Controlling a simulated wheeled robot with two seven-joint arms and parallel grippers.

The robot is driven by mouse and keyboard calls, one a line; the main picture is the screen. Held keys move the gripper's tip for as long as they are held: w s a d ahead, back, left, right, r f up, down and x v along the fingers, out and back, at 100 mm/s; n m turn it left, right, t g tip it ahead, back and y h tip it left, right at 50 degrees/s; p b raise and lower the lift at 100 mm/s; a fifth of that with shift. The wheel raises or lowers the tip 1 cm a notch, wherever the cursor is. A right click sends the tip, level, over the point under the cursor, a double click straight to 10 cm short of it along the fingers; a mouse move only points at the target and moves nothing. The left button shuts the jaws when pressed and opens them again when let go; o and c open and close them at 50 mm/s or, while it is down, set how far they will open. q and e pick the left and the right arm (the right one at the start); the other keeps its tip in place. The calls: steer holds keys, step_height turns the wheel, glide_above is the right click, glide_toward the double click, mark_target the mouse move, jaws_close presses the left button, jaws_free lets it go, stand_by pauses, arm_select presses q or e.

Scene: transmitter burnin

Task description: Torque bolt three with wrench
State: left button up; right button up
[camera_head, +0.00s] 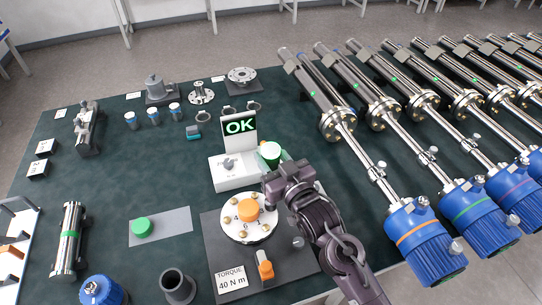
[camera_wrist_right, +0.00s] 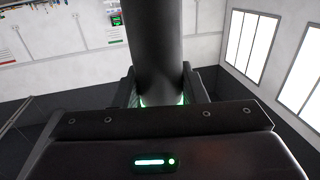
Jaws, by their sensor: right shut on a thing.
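The round flange (camera_head: 232,230) sits on a dark plate (camera_head: 213,250), with brass bolts and small numbers around its face. An orange cap (camera_head: 248,210) stands on the flange. The tool's lower end is hidden in the head view. An orange-handled tool (camera_head: 265,270) stands by the "TORQUE 40 N m" card (camera_head: 231,281). My left gripper is out of view.
A white tester (camera_head: 232,172) shows "OK" on its screen (camera_head: 239,127). A green disc (camera_head: 142,228) lies on a grey mat (camera_head: 175,222). A dark cup (camera_head: 177,287) stands at the front. Several steel transmitters with blue heads (camera_head: 424,240) line the right side. The mat's left middle has free room.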

steer(key=shift+f+b, duration=0.4)
steer(key=shift+f, duration=0.25)
stand_by(0.5)
steer(key=shift+s+f+p, duration=0.15)
steer(key=shift+f+p, duration=0.15)
steer(key=shift+f, duration=0.1)
stand_by(0.5)
stand_by(0.6)
steer(key=shift+r+p, duration=0.1)
steer(key=shift+p, duration=0.25)
